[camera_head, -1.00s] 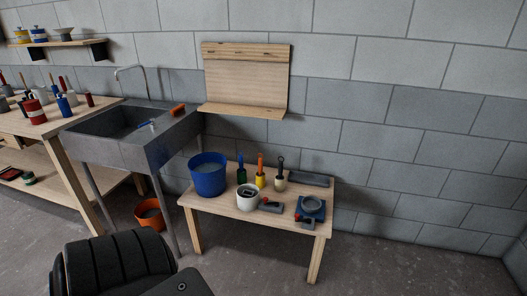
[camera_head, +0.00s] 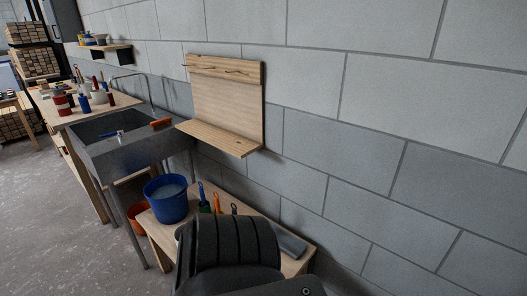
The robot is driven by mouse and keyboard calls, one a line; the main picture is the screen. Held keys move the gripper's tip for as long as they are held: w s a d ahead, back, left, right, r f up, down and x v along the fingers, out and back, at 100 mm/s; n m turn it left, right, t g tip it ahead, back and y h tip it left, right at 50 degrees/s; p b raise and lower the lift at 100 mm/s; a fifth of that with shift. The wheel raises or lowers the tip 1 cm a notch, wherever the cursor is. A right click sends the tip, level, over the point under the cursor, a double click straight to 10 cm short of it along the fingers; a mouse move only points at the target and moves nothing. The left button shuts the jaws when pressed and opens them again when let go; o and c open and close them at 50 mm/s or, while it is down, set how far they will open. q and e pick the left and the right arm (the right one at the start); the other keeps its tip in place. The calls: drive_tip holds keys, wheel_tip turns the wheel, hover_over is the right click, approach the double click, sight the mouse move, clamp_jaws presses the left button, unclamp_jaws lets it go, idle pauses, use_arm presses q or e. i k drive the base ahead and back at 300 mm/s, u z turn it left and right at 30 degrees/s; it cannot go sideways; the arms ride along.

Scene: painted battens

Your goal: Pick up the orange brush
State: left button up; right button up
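An orange brush-like block (camera_head: 161,123) lies on the right rim of the grey sink (camera_head: 115,160). An orange-handled tool (camera_head: 217,201) also stands upright on the low wooden table (camera_head: 160,238), between a blue-handled one (camera_head: 202,195) and a dark-handled one (camera_head: 234,208). I cannot tell for sure which of the two orange things is the brush. The lower ends of these tools are partly hidden behind my black arm link. Neither of my grippers is in view.
A blue bucket (camera_head: 168,199) stands on the low table's left end. An orange bucket (camera_head: 137,219) is on the floor under the sink. A wooden wall shelf (camera_head: 215,137) juts out above the table. A workbench (camera_head: 62,119) with cans stands left. The floor at left is clear.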

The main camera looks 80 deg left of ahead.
sight(216, 202)
drive_tip(key=i, duration=0.9)
drive_tip(key=u, duration=1.75)
